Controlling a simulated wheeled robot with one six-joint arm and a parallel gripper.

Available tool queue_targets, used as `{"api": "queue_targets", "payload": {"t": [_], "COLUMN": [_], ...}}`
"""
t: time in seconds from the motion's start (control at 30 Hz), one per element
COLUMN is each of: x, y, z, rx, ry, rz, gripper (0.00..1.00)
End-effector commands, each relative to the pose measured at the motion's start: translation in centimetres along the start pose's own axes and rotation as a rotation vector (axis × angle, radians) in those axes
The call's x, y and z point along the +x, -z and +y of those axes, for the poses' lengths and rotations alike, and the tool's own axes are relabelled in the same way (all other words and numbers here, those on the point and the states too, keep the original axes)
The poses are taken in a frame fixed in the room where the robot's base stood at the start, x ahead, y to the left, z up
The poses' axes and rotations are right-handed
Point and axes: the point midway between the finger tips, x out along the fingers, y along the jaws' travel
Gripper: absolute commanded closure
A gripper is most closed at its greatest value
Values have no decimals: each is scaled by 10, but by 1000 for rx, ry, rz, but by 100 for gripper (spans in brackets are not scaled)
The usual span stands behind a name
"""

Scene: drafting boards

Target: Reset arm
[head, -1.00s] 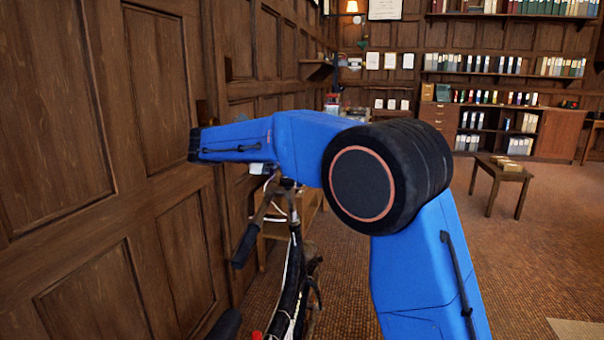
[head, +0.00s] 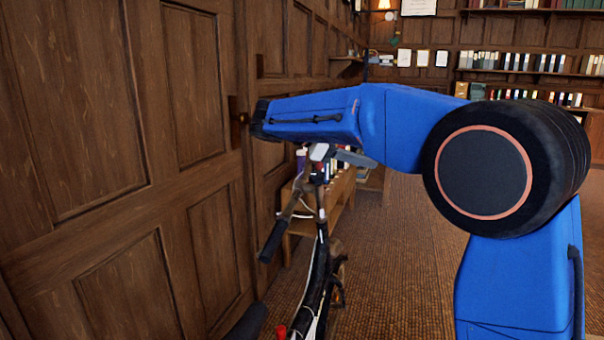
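My blue arm spans the right and middle of the head view, with a large black elbow joint at right. Its forearm reaches left and ends in a black joint in front of the wood-panelled wall. My gripper does not show, so I cannot see whether it holds anything.
A wood-panelled wall (head: 80,200) fills the left side. A bicycle (head: 318,285) stands below my forearm, partly hidden by it. Behind it is a low wooden shelf (head: 340,200). Bookshelves (head: 530,72) line the back. Brown carpet (head: 400,270) is open between the bicycle and my upper arm.

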Motion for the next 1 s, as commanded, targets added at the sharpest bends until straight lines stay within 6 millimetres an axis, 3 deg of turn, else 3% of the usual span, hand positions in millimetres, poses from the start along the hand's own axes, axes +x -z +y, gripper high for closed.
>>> {"api": "queue_targets", "payload": {"t": [0.03, 0.2, 0.5, 0.7, 1.0], "x": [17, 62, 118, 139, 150], "y": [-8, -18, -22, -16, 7], "z": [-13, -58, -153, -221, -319], "rx": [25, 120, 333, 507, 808], "ry": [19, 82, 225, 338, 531], "rz": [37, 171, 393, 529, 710], "gripper": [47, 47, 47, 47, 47]}}
